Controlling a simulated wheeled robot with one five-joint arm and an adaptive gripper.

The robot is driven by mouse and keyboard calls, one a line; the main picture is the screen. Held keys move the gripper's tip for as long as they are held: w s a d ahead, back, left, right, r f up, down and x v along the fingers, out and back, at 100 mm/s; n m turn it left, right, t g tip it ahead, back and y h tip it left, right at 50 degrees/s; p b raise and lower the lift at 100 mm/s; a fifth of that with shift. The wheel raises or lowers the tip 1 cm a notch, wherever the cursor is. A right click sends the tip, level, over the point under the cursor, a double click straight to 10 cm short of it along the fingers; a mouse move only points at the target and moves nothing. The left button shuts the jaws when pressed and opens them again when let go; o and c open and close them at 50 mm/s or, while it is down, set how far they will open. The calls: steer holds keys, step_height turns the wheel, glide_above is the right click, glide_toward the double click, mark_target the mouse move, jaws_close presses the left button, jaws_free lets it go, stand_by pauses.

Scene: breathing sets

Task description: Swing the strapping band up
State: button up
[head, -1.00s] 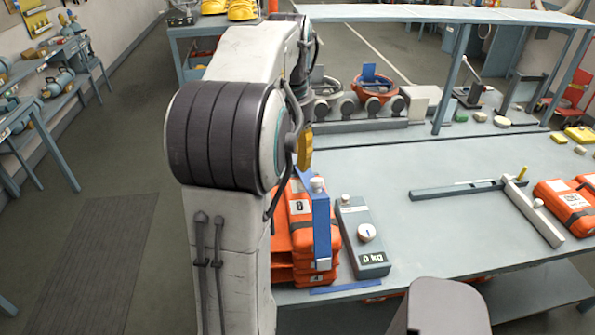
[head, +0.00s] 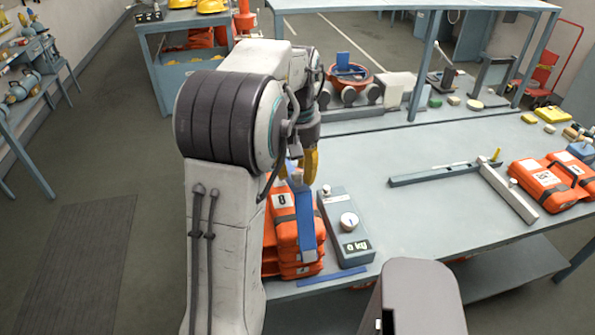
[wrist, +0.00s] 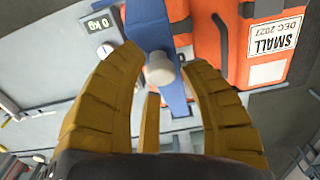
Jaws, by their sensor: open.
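The strapping band is a blue bar (head: 307,228) standing along the front side of a stack of orange breathing-set cases (head: 284,232). A pale grey knob sits on the band (wrist: 160,70); in the wrist view it lies between the tips of my gripper's yellow fingers (wrist: 163,75). The fingers are open around the knob, with gaps visible at the sides. In the head view my gripper (head: 311,165) hangs just above the band's top end. My own arm hides the left part of the stack.
A grey scale box (head: 345,228) reading 0 kg stands close right of the stack. A grey T-shaped bar fixture (head: 480,178) and more orange cases (head: 550,185) lie further right. The table between them is clear.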

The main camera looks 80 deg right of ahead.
steer(key=shift+f, duration=0.4)
jaws_close()
stand_by(0.4)
